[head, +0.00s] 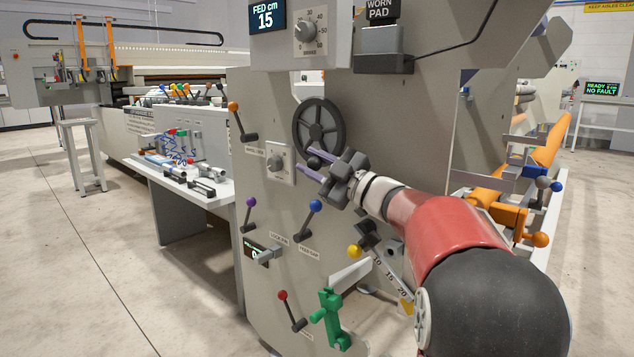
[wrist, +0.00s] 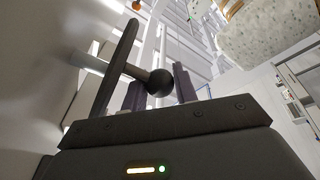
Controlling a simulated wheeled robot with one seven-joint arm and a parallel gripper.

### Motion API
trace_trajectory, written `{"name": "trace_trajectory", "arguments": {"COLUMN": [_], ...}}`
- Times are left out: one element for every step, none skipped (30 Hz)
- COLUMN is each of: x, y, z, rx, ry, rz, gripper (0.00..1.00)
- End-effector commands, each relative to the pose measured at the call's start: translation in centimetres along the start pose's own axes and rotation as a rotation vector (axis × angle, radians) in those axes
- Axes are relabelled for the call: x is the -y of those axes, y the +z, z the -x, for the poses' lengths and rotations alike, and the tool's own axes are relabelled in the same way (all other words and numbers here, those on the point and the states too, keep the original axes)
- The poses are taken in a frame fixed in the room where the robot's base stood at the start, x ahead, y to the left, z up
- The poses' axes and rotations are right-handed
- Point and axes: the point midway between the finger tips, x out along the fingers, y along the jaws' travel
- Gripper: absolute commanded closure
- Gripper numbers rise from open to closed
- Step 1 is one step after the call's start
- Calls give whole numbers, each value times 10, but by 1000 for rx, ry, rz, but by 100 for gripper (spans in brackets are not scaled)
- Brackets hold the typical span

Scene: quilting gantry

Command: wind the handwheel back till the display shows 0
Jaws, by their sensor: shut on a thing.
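The dark handwheel (head: 318,131) with spokes is on the grey machine panel in the head view. The display (head: 268,18) above it reads "FED cm 15". My gripper (head: 306,160) reaches from the right to the wheel's lower rim, its two purple fingers either side of the crank handle. In the wrist view the wheel rim (wrist: 118,65) shows nearly edge-on at the left. The ball-ended handle (wrist: 160,82) sticks out from it between my fingers, and my gripper is shut on it. The handle is largely hidden in the head view.
A dial (head: 304,29) sits above the wheel and another knob (head: 276,163) to its lower left. An orange-tipped lever (head: 240,120), purple lever (head: 249,213) and blue lever (head: 308,220) project nearby. A green clamp (head: 328,318) sits lower down. Open floor lies at the left.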

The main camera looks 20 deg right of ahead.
Motion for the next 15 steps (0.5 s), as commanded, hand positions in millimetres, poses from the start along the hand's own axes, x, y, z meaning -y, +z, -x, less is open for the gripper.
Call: {"name": "trace_trajectory", "arguments": {"x": [9,9,9,9,9,8,8,7,7,6,6,5,5,5,5], "y": [7,7,8,8,8,8,7,7,7,6,6,5,5,5,5], "z": [0,-1,-2,-3,-4,-5,-5,-6,-6,-6,-7,-7,-7,-7,-7], "rx": [-24,-37,-52,-62,-71,-82,-88,-94,-99,-102,-104,-105,-105,-105,-105], "ry": [19,33,49,59,69,81,87,94,99,102,104,106,106,106,106], "rz": [2,4,6,8,9,11,12,12,13,14,15,15,15,15,15], "gripper": [100,100,100,100,100,100,100,100,100,100,100,100,100,100,100]}}
